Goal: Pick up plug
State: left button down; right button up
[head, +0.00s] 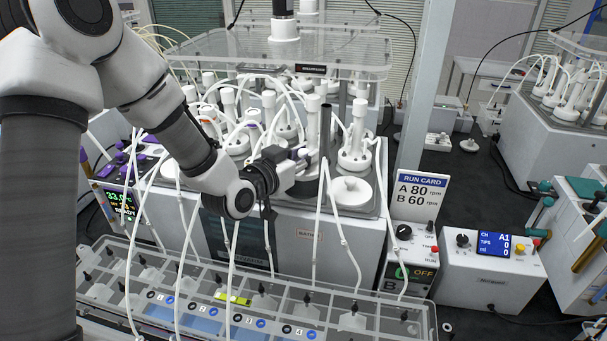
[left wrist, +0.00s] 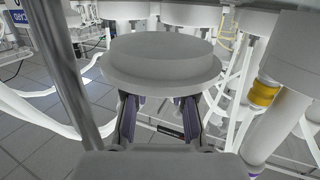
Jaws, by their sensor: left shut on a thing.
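My left gripper (head: 303,160) reaches in from the left among the white bottles and tubes on the water bath. In the left wrist view, a grey-white round plug with a wide flange (left wrist: 160,58) sits at the gripper's fingertips (left wrist: 160,105). The two dark fingers with purple pads are shut on it from below the flange. The plug's lower part is hidden behind the flange and the gripper. In the head view I cannot clearly make out the held plug. My right gripper is not in view.
A dark upright rod (head: 326,130) stands close beside the gripper. A white round lid (head: 350,190) lies on the bath top. Thin white tubes hang down to a clear-lidded rack (head: 330,320) in front. A run card (head: 420,192) and control boxes stand at right.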

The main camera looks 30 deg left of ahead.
pick_arm(q)
notch_tip(320, 180, up, 15)
notch_tip(320, 180, up, 8)
jog(key=p, duration=0.8)
send_over(303, 151)
jog(key=shift+f+b, duration=0.15)
jog(key=shift+b, duration=0.15)
jog(key=shift+f, duration=0.1)
